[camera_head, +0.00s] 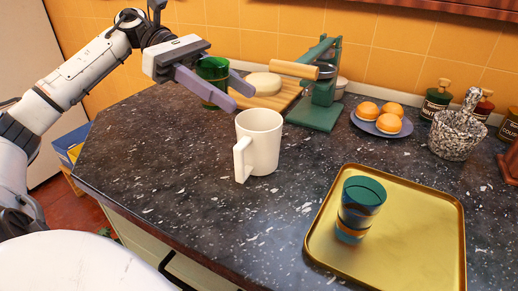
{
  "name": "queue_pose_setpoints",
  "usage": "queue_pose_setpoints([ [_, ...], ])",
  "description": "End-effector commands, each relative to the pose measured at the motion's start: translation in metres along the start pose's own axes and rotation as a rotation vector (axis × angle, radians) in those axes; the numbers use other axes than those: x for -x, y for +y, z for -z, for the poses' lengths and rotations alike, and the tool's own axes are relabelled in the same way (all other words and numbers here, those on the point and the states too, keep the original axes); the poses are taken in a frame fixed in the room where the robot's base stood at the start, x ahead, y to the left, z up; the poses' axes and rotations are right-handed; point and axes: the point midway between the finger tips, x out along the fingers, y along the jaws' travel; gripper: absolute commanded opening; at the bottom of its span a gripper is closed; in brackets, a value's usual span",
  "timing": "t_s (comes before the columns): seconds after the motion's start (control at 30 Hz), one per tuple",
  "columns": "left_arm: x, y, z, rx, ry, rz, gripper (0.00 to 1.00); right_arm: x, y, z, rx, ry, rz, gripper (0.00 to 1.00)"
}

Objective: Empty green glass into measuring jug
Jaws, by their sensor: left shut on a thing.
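My left gripper (235,94) is shut on a green glass (212,70), with one finger on each side of it. The glass is held roughly upright above the counter, up and to the left of a cream-white jug (262,145). The jug stands upright on the dark counter, its handle toward the front left. The jug's inside and the glass's contents cannot be made out. My right gripper is not in view.
A gold tray (430,235) at the front right holds striped stacked cups (358,210). Behind stand a green press (318,105), a wooden board (275,98) with a pale round piece, a plate of buns (378,125), a speckled mortar (457,130) and bottles. The counter's left part is clear.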

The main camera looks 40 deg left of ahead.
Motion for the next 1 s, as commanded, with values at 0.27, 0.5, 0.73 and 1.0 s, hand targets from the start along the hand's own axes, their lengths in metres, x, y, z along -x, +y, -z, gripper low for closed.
queue_pose_setpoints([
  [0.27, -0.001, -0.001, 0.014, -0.011, -0.044, 0.004, 0.16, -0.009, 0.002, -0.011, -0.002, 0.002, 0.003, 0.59],
  [0.5, 0.001, -0.001, 0.007, -0.011, -0.044, 0.003, 0.16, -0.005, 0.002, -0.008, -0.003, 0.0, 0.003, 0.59],
  [0.73, 0.01, -0.001, -0.014, -0.01, -0.044, 0.003, 0.16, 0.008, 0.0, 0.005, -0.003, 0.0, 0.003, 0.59],
  [1.0, 0.013, -0.001, -0.023, -0.008, -0.044, 0.004, 0.16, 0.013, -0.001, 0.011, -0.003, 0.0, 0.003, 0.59],
])
